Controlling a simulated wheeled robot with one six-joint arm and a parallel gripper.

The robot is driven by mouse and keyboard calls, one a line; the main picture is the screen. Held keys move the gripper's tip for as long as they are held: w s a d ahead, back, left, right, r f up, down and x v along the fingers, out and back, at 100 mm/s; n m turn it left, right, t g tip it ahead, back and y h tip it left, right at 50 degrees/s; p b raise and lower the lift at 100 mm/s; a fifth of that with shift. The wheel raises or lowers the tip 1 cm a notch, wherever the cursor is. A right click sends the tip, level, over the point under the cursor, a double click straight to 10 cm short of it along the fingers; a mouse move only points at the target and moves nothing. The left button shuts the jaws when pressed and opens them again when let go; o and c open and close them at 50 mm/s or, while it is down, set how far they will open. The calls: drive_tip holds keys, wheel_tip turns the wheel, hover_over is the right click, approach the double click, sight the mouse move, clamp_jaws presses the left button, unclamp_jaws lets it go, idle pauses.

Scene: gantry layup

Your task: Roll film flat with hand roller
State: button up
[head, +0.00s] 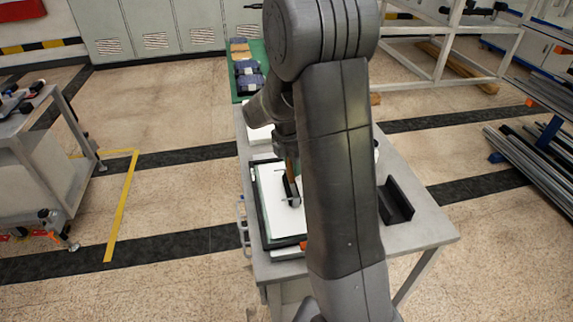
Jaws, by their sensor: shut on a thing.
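The hand roller (291,188) shows left of my arm, a dark cylinder in a thin metal frame with a brownish handle. My gripper (289,152) is shut on its handle from above, partly hidden by my own arm. The roller is over the white film (272,207), and looks to be touching it, though the contact is too small to be sure. The film lies in a dark-edged frame (262,226) on the grey table. My arm hides the right part of the film and frame.
A black angled holder (396,201) stands on the table (425,232) at the right. Behind, a green mat (240,96) carries several dark and tan items. A workbench (45,150) stands at the left, metal bars (535,165) at the right. Floor between is clear.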

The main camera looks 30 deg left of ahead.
drive_tip(key=shift+w+d+p, duration=0.55)
drive_tip(key=shift+w+d, duration=2.45)
drive_tip(key=shift+d, duration=0.6)
drive_tip(key=shift+s+a, duration=1.15)
drive_tip(key=shift+a, duration=0.25)
drive_tip(key=shift+s+a, duration=1.2)
drive_tip(key=shift+a, duration=0.2)
drive_tip(key=shift+s+a, duration=1.15)
drive_tip(key=shift+a, duration=0.25)
drive_tip(key=shift+s+a+f, duration=0.1)
drive_tip(key=shift+s+a, duration=0.9)
drive_tip(key=shift+a, duration=0.1)
wheel_tip(320, 180, up, 5)
drive_tip(key=p, duration=0.4)
drive_tip(key=shift+w, duration=0.1)
